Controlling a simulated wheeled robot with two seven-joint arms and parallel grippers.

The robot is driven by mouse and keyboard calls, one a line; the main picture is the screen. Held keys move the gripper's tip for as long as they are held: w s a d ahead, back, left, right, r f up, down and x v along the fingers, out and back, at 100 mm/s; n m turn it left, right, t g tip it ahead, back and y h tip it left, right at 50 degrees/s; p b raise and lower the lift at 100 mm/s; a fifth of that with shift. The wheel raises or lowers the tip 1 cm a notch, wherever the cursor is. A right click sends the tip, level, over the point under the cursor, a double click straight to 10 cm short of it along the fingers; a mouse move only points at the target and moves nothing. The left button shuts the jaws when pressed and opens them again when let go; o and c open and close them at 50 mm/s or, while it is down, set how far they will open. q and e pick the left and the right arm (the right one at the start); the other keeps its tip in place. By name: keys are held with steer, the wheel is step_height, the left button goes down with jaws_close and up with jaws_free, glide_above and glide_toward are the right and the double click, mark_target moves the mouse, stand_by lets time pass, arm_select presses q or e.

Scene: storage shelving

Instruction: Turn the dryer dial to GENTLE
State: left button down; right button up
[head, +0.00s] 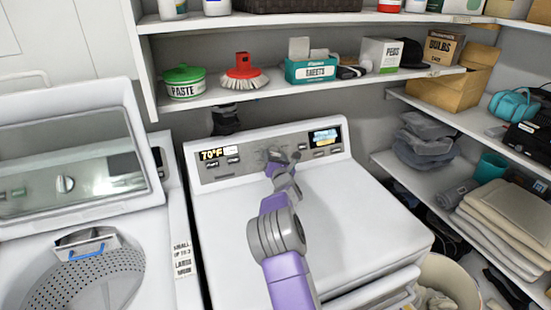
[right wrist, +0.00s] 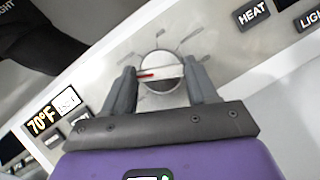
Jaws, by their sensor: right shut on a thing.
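The white dryer (head: 235,215) stands in the middle of the head view, with its control panel (head: 225,170) along the back. The dial (right wrist: 160,72) is a round silver knob with a raised grip bar and a red mark toward the left end of the bar. Line marks fan out around it on the panel; I cannot read a GENTLE label. My right gripper (right wrist: 163,88) has one dark finger on each side of the dial and is shut on it. In the head view the right gripper (head: 278,160) covers most of the dial. My left gripper is not in view.
The panel has a 70°F display (head: 211,154), a HEAT button (right wrist: 252,14) and a lit screen (head: 325,137). A shelf (head: 300,92) with several goods hangs above the dryer. An open washer (head: 85,230) stands at left, and shelves with towels (head: 510,215) at right.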

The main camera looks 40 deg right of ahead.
steer(key=shift+a+m+g+h+b, duration=0.15)
steer(key=shift+m+g+h+b, duration=0.5)
steer(key=shift+m, duration=0.85)
steer(key=shift+w+r+m+g, duration=0.1)
steer(key=shift+m+g, duration=0.25)
steer(key=shift+m, duration=0.65)
steer(key=m+g, duration=0.1)
steer(key=m, duration=0.1)
steer(key=shift+r+m+h, duration=0.1)
steer(key=shift+m+h, duration=0.25)
steer(key=shift+m, duration=0.05)
steer(key=shift+m+g+p, duration=0.5)
steer(key=shift+m+g, duration=0.1)
steer(key=shift+m, duration=0.6)
steer(key=o, duration=1.1)
steer(key=shift+c, duration=0.2)
